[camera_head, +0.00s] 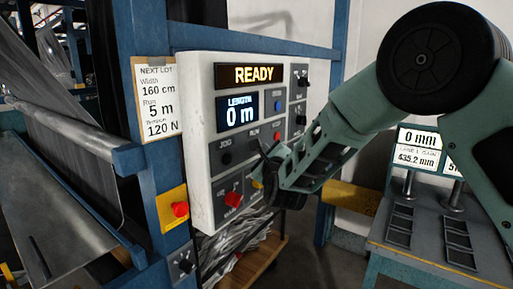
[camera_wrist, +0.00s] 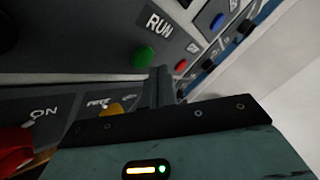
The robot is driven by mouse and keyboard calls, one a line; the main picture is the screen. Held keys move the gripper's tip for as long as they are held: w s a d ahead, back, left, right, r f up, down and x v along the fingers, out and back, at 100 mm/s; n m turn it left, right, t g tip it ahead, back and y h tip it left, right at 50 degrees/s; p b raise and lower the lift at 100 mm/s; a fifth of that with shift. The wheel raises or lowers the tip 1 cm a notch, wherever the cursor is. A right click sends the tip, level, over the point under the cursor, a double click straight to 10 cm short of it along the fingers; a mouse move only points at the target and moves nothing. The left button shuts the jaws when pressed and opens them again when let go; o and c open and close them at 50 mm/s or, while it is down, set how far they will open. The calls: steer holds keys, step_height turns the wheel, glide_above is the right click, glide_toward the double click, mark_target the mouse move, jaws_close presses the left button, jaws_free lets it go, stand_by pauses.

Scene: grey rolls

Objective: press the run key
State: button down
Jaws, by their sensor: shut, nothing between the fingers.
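The control panel (camera_head: 203,100) is a white box with a grey face, and its displays (camera_head: 248,75) read READY and LENGTH 0 m. The RUN label (camera_wrist: 159,25) shows in the wrist view, with the green run key (camera_wrist: 142,58) just below it. In the head view my gripper hides the key. My gripper (camera_wrist: 161,73) is shut and empty, its fingertips close beside the green key, on its right in the wrist view. I cannot tell whether they touch the panel. In the head view my gripper (camera_head: 262,155) is at the panel's lower right.
A red button (camera_wrist: 181,65), a blue button (camera_wrist: 217,21) and a yellow button (camera_wrist: 110,108) surround the fingertips. A red knob (camera_head: 233,199) is lower on the panel. A red stop button (camera_head: 180,209) on a yellow plate and a lot card (camera_head: 158,100) are left of it.

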steer(key=shift+w+a+f+b, duration=0.1)
steer(key=shift+b, duration=0.2)
stand_by(0.4)
steer(key=shift+w+a+b, duration=0.15)
steer(key=shift+a+b, duration=0.05)
steer(key=shift+b, duration=0.2)
steer(key=shift+w+a+b, duration=0.3)
steer(key=shift+a+b, duration=0.05)
stand_by(0.6)
stand_by(0.4)
steer(key=shift+s+d+b, duration=0.55)
steer(key=shift+d+b, duration=0.1)
steer(key=shift+b, duration=0.3)
